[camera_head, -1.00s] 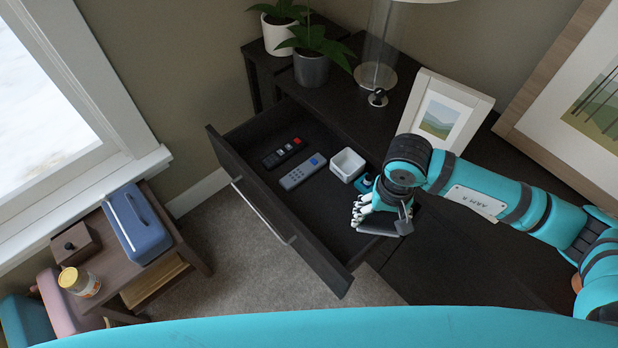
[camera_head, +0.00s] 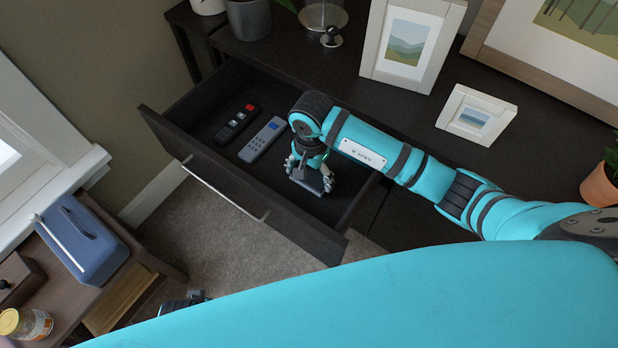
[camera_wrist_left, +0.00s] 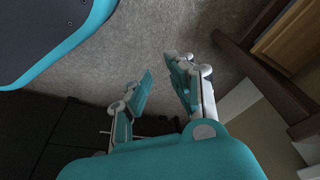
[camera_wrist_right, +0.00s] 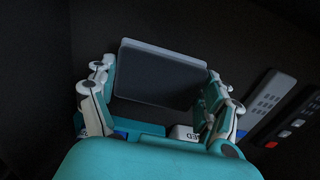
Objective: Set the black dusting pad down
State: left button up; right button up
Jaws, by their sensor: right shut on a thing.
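The black dusting pad (camera_wrist_right: 160,72) is a dark flat rectangle between the fingers of my right gripper (camera_wrist_right: 161,78), which is shut on it. In the head view my right gripper (camera_head: 311,172) is inside the open dark drawer (camera_head: 210,188), toward its right end, with the pad (camera_head: 316,183) low beneath it. Whether the pad touches the drawer floor cannot be told. My left gripper (camera_wrist_left: 160,66) is open and empty above the carpet, with a gap between its fingers.
A grey remote (camera_head: 262,138) and a black remote (camera_head: 237,123) lie in the drawer, left of my right gripper. A small white item (camera_wrist_right: 185,132) is partly hidden behind the gripper. Picture frames (camera_head: 412,40) stand on the dresser. A blue case (camera_head: 82,238) sits on the side table.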

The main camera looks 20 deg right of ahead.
aim_at(310, 181)
notch_tip(310, 181, down, 4)
jog(key=shift+r+b, duration=0.25)
jog(key=shift+b, duration=0.05)
pick_arm(q)
jog(key=shift+w+r, duration=0.2)
jog(key=shift+r, duration=0.3)
jog(key=shift+w+r, duration=0.15)
jog(key=shift+r, duration=0.35)
pick_arm(e)
jog(key=shift+f, duration=0.1)
jog(key=o, duration=1.1)
pick_arm(q)
jog(key=shift+r, duration=0.25)
jog(key=shift+w, duration=0.1)
pick_arm(e)
jog(key=shift+r, duration=0.4)
pick_arm(q)
notch_tip(310, 181, down, 6)
jog(key=s+p, duration=0.1)
jog(key=s, duration=0.1)
jog(key=shift+s+p, duration=0.25)
jog(key=shift+p, duration=0.15)
pick_arm(e)
notch_tip(310, 181, up, 11)
jog(key=shift+r, duration=0.2)
